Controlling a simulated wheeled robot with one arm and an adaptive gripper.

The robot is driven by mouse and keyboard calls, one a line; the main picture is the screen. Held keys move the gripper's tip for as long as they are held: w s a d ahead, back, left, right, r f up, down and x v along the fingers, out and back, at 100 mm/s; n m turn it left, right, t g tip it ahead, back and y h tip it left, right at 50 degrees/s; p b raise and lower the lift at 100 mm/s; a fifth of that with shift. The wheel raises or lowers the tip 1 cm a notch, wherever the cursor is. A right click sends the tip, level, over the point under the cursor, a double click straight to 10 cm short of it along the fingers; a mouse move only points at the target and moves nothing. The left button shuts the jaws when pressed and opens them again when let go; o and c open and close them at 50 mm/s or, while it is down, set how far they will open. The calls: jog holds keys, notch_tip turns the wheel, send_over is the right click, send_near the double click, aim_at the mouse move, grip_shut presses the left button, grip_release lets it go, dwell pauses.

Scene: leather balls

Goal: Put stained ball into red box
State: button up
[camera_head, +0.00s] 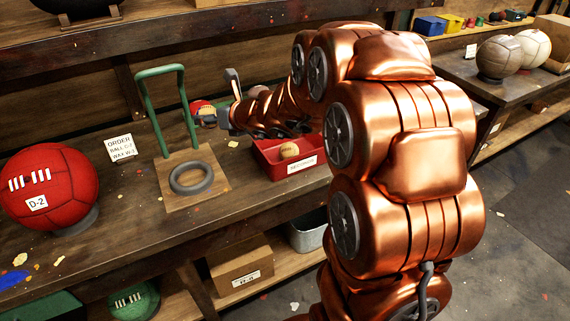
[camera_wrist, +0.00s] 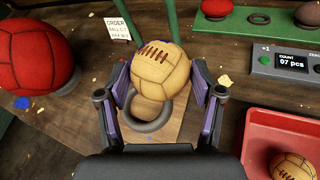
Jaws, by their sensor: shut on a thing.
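A tan laced ball with blue marks at its top edge, the stained ball (camera_wrist: 160,72), sits between the fingers of my gripper (camera_wrist: 160,88) in the wrist view. My gripper is shut on it, above the wooden board with a grey ring. In the head view my gripper (camera_head: 222,104) is near the green frame, left of the red box, and the held ball is mostly hidden. The red box (camera_head: 267,171) stands on the bench and holds another tan ball (camera_head: 289,150). The box also shows at lower right in the wrist view (camera_wrist: 258,118).
A green frame (camera_head: 143,104) rises from the board (camera_head: 182,205). A large red ball (camera_head: 62,185) rests on a stand at left, by an order card (camera_head: 121,148). In the wrist view a counter box (camera_wrist: 290,62) reads 07 pcs, near a small red ball (camera_wrist: 214,8).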

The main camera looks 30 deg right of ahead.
jog(key=s+d+f+n+g+y+b, duration=0.1)
jog(key=s+d+f+y+b, duration=0.15)
jog(key=s+d, duration=0.7)
jog(key=s+d+f+n+y+b, duration=0.1)
jog(key=s+d+f+n, duration=0.15)
jog(key=s+d, duration=0.75)
jog(key=shift+m+h, duration=0.25)
jog(key=shift+m, duration=0.1)
jog(key=shift+w+d+f+p, duration=0.6)
jog(key=shift+w+d+f, duration=0.4)
jog(key=shift+w, duration=0.7)
jog(key=shift+w+d+f+p, duration=0.65)
jog(key=shift+w+d+f, duration=0.3)
jog(key=shift+w, duration=0.7)
jog(key=shift+w+d+f+p, duration=0.6)
jog(key=shift+w+d+f, duration=0.4)
jog(key=shift+w, duration=0.7)
jog(key=shift+f, duration=0.35)
jog(key=o, duration=1.2)
